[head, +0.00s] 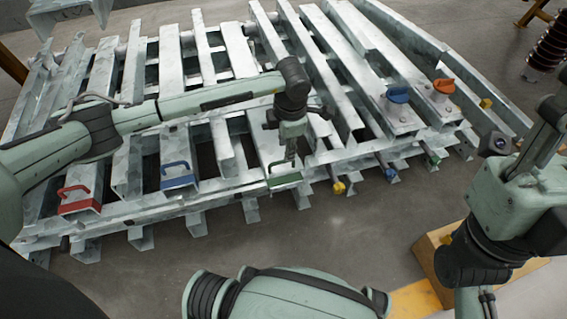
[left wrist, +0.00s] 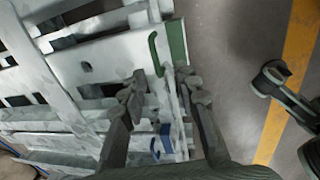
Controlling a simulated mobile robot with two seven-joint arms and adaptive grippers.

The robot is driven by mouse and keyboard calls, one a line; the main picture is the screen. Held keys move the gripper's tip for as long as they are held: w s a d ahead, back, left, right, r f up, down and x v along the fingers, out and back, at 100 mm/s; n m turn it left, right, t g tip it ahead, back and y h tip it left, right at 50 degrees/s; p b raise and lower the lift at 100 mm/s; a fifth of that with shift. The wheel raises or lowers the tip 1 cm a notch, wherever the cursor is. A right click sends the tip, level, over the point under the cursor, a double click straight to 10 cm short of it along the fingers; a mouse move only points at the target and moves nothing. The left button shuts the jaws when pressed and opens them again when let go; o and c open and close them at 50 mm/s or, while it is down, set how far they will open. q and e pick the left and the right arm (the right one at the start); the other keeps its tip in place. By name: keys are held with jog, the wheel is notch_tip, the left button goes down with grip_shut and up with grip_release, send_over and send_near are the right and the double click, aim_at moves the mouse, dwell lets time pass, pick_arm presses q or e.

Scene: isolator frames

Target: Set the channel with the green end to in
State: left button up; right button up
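The channel with the green end (head: 285,181) lies in the near row of galvanised steel channels. Its green end plate has a thin green loop handle, and it also shows at the upper middle of the left wrist view (left wrist: 177,44). My left gripper (head: 289,157) is just above and behind this end in the head view. In the left wrist view its two fingers (left wrist: 164,90) are apart, with the green end just beyond them. I see nothing held, and contact with the handle cannot be told. My right gripper (head: 546,130) is at the right edge, partly cut off.
Channels with a blue end (head: 177,181) and a red end (head: 80,206) lie to the left. Blue (head: 398,95) and orange (head: 443,87) handles stand at right. A yellow knob (head: 339,188) is close to the green end.

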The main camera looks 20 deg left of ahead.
pick_arm(q)
jog(key=f, duration=0.2)
jog(key=w+f+b, duration=0.1)
jog(key=f, duration=0.2)
jog(key=a+f+b, duration=0.1)
jog(key=f, duration=0.1)
jog(key=shift+w+a+f, duration=0.1)
jog(key=shift+w+f, duration=0.05)
jog(key=shift+w, duration=0.25)
grip_shut()
